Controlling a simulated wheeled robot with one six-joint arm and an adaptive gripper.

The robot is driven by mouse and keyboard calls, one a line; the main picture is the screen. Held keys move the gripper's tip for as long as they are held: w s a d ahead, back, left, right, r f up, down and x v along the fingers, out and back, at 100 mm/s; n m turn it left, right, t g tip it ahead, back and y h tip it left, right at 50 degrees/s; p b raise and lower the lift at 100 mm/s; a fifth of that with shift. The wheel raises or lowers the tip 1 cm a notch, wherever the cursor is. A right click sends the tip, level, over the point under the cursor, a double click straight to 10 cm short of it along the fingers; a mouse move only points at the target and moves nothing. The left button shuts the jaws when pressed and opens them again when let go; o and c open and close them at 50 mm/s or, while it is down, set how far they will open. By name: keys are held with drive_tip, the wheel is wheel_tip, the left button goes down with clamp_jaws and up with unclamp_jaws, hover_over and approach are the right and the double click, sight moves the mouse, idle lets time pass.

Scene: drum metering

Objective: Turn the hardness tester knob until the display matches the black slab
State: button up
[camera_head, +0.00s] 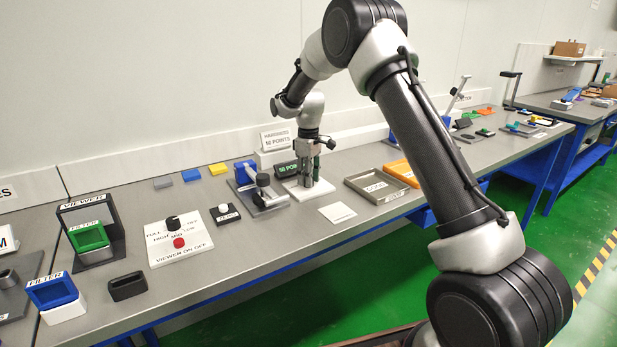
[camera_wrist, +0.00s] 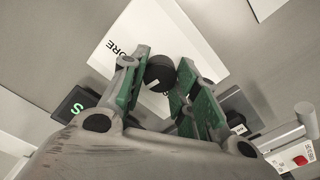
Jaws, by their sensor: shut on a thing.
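My gripper (camera_head: 308,182) points down over the white knob plate (camera_head: 296,191), in front of the dark display (camera_head: 287,169). The display shows green text that seems to read "50 POINTS". In the wrist view the round black knob (camera_wrist: 160,73) with a pale mark sits between my green-padded fingers (camera_wrist: 158,90), which are shut on it. The white plate (camera_wrist: 190,25) bears the letters "ORE". Part of the display (camera_wrist: 78,105) shows there with a green "S". A white sign (camera_head: 275,139) behind seems to read "HARDNESS 50 POINTS". I cannot tell which thing is the black slab.
A grey tray (camera_head: 362,190) is at the right, and a white square (camera_head: 337,213) lies in front.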

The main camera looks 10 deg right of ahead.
drive_tip(key=m, duration=0.5)
drive_tip(key=shift+m, duration=2.5)
drive_tip(key=o, duration=1)
drive_tip(key=shift+o, duration=0.2)
wheel_tip(320, 180, up, 12)
